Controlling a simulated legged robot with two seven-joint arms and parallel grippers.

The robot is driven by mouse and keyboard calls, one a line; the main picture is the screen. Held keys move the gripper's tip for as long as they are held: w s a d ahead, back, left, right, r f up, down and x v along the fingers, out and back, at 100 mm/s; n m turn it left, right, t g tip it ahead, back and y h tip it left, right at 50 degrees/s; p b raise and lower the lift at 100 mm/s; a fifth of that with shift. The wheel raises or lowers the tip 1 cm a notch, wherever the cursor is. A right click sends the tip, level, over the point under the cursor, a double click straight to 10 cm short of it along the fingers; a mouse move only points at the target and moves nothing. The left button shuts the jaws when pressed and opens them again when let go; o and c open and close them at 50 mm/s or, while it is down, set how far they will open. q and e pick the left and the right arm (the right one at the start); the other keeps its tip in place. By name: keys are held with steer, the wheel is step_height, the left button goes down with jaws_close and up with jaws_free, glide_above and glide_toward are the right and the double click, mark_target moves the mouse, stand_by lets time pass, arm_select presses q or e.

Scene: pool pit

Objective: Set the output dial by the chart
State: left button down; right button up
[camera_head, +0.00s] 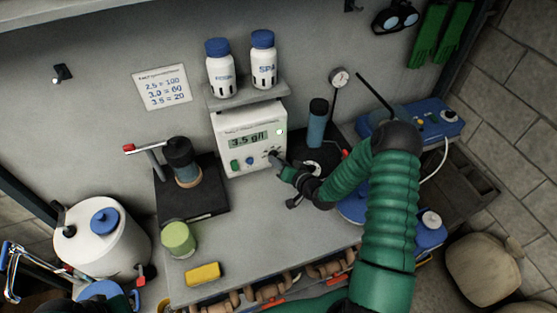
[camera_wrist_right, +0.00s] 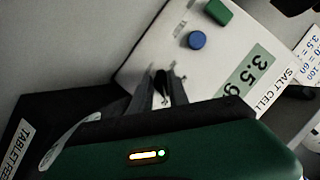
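The white salt cell box (camera_head: 228,121) stands at the back of the bench. Its display (camera_head: 249,139) reads 3.5 g/l; part of it shows in the right wrist view (camera_wrist_right: 252,70). The chart (camera_head: 162,87) on the wall reads 2.5 = 100, 3.0 = 60, 3.5 = 20. My right gripper (camera_head: 275,160) is at the box's lower right, at the dark output dial (camera_wrist_right: 160,82). In the right wrist view its fingers (camera_wrist_right: 162,85) stand on either side of the dial. Whether they press on it is unclear, and the dial's setting is hidden.
Two white bottles (camera_head: 221,75) (camera_head: 264,66) stand on a shelf above the box. A black-based device (camera_head: 192,203) is left of it, a blue cylinder (camera_head: 317,124) right. A green-lidded cup (camera_head: 179,240) and yellow block (camera_head: 203,274) sit in front; the bench middle is clear.

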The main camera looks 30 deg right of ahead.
steer(key=o, duration=0.5)
steer(key=shift+w+d, duration=0.1)
steer(key=shift+w, duration=0.15)
steer(key=o, duration=0.3)
steer(key=shift+r, duration=0.2)
steer(key=b+v, duration=0.1)
steer(key=v, duration=1.5)
steer(key=shift+s+b, duration=0.4)
steer(key=shift+c, duration=0.4)
